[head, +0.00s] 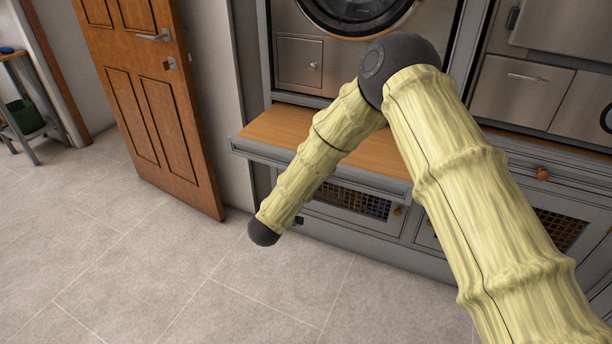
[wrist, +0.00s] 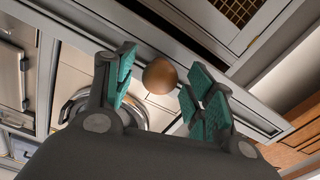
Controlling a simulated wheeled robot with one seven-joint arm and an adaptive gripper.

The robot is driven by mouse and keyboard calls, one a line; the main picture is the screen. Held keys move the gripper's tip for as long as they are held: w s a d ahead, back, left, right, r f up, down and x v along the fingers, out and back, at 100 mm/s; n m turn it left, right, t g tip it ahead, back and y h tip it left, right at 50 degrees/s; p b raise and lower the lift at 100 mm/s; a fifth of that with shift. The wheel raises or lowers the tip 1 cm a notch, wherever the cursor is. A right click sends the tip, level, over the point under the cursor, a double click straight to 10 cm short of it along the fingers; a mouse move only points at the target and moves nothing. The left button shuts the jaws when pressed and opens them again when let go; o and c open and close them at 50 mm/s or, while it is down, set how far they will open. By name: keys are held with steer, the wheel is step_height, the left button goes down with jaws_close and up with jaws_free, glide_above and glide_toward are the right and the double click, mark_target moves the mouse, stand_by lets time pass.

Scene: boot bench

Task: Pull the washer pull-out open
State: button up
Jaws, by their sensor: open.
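The washer pull-out (head: 280,126), a wooden board with a grey front edge, juts out below the washer in the head view. Its round brown knob (wrist: 160,76) shows in the wrist view; in the head view it is hidden behind my arm. My gripper (wrist: 161,68) is open, with its teal-padded fingers on either side of the knob. The gripper itself is hidden in the head view.
A washer (head: 355,12) stands above the pull-out. Mesh-fronted cabinets (head: 350,203) lie below it. Another knob (head: 543,174) sits on the closed front at right. An open wooden door (head: 150,110) stands at left. The tiled floor (head: 180,270) in front is clear.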

steer(key=v, duration=1)
steer(key=shift+s, duration=0.4)
steer(key=shift+a, duration=0.1)
